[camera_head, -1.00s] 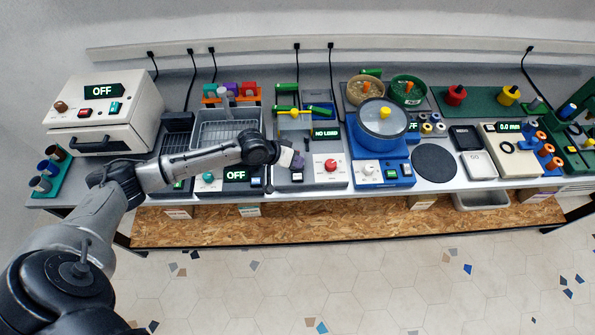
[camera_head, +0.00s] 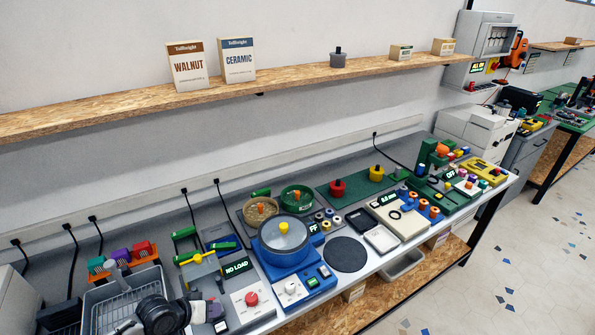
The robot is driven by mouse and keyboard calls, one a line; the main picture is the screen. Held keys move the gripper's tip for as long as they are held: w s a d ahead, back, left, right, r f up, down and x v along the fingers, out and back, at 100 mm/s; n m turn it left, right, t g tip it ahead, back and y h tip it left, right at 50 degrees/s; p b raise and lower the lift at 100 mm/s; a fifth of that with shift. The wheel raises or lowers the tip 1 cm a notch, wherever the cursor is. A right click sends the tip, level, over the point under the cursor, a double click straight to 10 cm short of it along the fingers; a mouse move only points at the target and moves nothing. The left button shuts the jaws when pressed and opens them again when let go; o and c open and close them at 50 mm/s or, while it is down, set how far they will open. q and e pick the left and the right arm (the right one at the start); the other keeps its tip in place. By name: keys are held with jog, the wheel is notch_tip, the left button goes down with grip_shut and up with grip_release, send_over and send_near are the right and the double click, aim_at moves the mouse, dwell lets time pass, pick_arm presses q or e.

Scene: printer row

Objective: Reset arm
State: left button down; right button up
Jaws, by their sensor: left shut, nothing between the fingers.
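My left gripper (camera_head: 214,309) shows at the bottom left of the head view, at the end of my dark round wrist. It is shut and empty, over the front of the bench between the grey basket (camera_head: 128,290) and the NO LOAD unit (camera_head: 240,285). The rest of my left arm is cut off by the lower edge. My right arm and gripper do not show.
A blue machine with a clear round lid (camera_head: 283,237) stands right of my gripper. A black round pad (camera_head: 345,254) and a green mat (camera_head: 352,189) lie farther right. A wooden shelf (camera_head: 300,79) with WALNUT and CERAMIC boxes runs above. Open floor lies at the lower right.

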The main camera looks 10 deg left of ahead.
pick_arm(q)
jog(key=shift+s+a+f+m+g, duration=0.1)
jog(key=shift+s+f+m+g, duration=0.2)
jog(key=shift+m, duration=0.3)
jog(key=s+m+y, duration=0.1)
jog(key=s+a+f+m+g+y, duration=0.1)
jog(key=m, duration=0.1)
jog(key=shift+a, duration=0.25)
jog(key=s+d+r+m+t+y, duration=0.2)
jog(key=s+d+r+m+y, duration=0.35)
jog(key=r, duration=0.45)
jog(key=s+d+f+n+g+h, duration=0.1)
jog(key=s+d+f+n, duration=0.2)
jog(key=s, duration=0.4)
jog(key=s+d+f+n+g+h, duration=0.15)
jog(key=s+f, duration=0.25)
jog(key=s, duration=0.4)
jog(key=s+d+f+n+g, duration=0.1)
jog(key=s+d+f+g, duration=0.2)
jog(key=s, duration=0.4)
notch_tip(320, 180, up, 22)
jog(key=t+p, duration=0.1)
jog(key=p, duration=2.1)
jog(key=shift+s+p, duration=0.3)
